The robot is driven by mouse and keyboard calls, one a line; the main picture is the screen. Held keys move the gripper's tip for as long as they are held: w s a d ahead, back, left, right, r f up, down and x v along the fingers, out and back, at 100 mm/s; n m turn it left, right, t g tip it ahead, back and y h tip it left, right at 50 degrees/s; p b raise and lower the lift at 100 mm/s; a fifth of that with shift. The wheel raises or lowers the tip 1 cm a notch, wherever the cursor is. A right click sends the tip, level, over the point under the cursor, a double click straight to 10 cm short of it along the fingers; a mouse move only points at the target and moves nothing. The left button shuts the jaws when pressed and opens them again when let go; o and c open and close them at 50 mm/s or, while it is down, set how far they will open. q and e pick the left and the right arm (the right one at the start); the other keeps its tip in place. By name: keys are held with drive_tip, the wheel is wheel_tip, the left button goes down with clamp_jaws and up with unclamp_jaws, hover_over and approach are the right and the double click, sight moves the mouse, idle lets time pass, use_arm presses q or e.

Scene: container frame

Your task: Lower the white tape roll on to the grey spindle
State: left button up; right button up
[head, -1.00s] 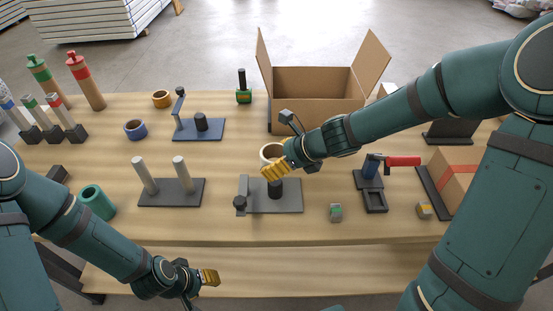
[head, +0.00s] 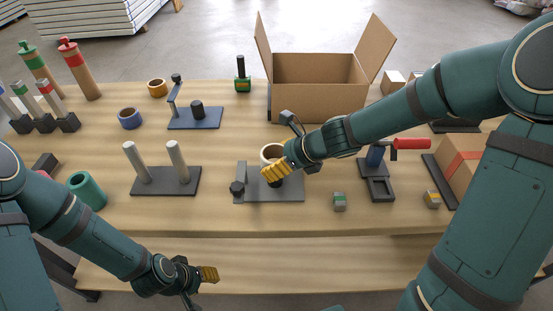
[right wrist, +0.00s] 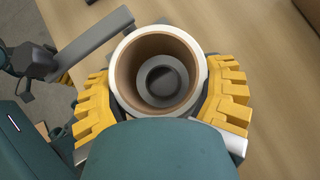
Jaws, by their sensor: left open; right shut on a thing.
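The white tape roll (head: 268,151) is held upright, its bore facing up, between the yellow fingers of my right gripper (head: 276,168). The right wrist view shows the roll (right wrist: 120,78) between both fingers of the right gripper (right wrist: 164,96). The dark grey spindle (head: 276,183) stands on a grey plate (head: 287,195), just below the fingers. Its round top (right wrist: 162,82) shows through the bore, roughly centred. The spindle's side still shows below the roll, and the fingers partly hide both. My left gripper (head: 208,274) is open and empty, low at the front edge of the table.
A grey arm (head: 240,178) stands on the plate left of the spindle. Two pale posts (head: 150,163) stand further left. An open cardboard box (head: 318,95) is behind.

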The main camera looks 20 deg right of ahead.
drive_tip(key=shift+f+b, duration=0.65)
drive_tip(key=shift+f, duration=1.95)
drive_tip(key=o, duration=1.1)
drive_tip(key=v, duration=1.2)
